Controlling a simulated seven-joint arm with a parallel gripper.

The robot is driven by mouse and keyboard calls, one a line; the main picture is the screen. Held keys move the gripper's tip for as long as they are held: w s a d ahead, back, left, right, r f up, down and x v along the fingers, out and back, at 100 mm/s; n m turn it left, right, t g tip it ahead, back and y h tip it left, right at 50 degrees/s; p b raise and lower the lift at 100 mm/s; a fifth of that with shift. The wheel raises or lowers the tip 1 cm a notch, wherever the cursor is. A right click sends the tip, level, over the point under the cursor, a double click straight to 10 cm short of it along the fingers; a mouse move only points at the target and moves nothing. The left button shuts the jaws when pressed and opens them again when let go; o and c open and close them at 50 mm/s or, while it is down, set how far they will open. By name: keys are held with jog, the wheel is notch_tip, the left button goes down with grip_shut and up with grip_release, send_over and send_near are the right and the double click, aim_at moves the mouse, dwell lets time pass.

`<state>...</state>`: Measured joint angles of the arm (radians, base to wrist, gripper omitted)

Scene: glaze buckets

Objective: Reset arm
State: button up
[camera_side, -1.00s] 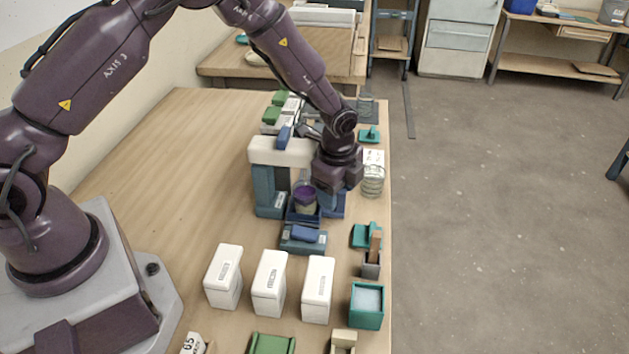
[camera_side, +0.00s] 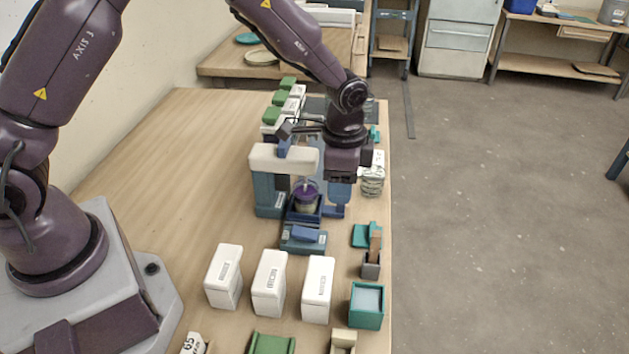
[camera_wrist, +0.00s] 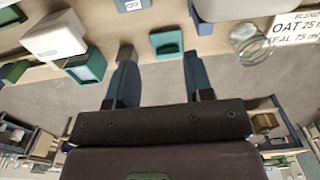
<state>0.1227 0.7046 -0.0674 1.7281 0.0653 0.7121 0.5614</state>
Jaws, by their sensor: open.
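My gripper (camera_side: 342,178) is raised beside the right part of a blue stand with a white top beam (camera_side: 275,158) in the side view. Its fingertips are hard to tell from the blue stand there. In the wrist view my gripper (camera_wrist: 162,68) shows two blue fingers well apart, with nothing held between them. A small bucket with purple contents (camera_side: 305,193) sits in a dark blue holder in the stand, apart from the gripper.
A glass jar (camera_side: 372,181) stands close to the right of the gripper. Three white containers (camera_side: 269,285) and a teal box (camera_side: 366,306) stand nearer the camera. Green-topped containers (camera_side: 272,115) line up behind the stand. The table's left side is clear.

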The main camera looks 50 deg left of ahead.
jog(key=s+a+r+n+t, duration=0.2)
jog(key=s+a+r+n, duration=0.1)
jog(key=s+r, duration=0.8)
jog(key=s+a+r+n+t, duration=0.3)
jog(key=s+r+n, duration=0.3)
jog(key=s+r, duration=0.6)
jog(key=shift+a+t, duration=0.3)
jog(key=shift+a, duration=0.45)
